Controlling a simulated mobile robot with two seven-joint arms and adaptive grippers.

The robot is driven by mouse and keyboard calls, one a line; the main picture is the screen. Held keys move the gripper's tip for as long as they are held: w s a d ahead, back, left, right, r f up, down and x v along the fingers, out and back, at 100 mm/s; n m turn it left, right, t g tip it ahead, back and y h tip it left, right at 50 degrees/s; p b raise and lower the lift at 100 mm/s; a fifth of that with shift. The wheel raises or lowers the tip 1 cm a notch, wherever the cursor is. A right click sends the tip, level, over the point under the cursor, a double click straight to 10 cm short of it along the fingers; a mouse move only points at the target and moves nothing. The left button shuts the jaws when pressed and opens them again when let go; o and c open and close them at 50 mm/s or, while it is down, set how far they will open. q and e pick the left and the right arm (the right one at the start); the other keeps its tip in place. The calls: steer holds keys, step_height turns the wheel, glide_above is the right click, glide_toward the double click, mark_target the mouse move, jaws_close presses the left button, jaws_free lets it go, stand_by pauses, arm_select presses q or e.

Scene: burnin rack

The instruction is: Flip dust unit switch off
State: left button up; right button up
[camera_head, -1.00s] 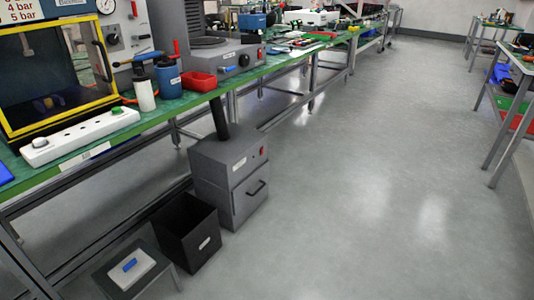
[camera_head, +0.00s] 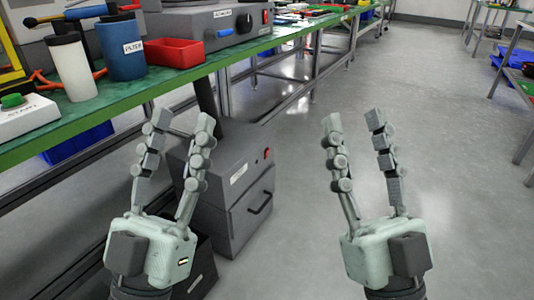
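The dust unit (camera_head: 230,195) is a dark grey box on the floor beside the bench, with a drawer handle on its front and a hose rising from its top. Its small red switch (camera_head: 267,153) is on the upper front face; its position is too small to tell. My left gripper (camera_head: 182,122) is open and empty, in front of the unit's left part in the picture. My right gripper (camera_head: 354,120) is open and empty over the clear floor, to the right of the unit and apart from it.
The green-topped bench (camera_head: 120,98) runs along the left, its edge close to my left gripper. On it stand a white bottle (camera_head: 73,70), a blue filter container (camera_head: 122,50) and a red tray (camera_head: 174,52). A black bin (camera_head: 205,265) is below my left gripper.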

arm_select(q)
steer(key=shift+s+a+r+t, duration=0.1)
steer(key=shift+s+r+t, duration=0.2)
steer(key=shift+s+r, duration=0.15)
arm_select(e)
steer(key=shift+s+d+r+t, duration=0.1)
steer(key=shift+s+r+t, duration=0.2)
steer(key=shift+s+r, duration=0.15)
arm_select(q)
steer(key=shift+c, duration=0.2)
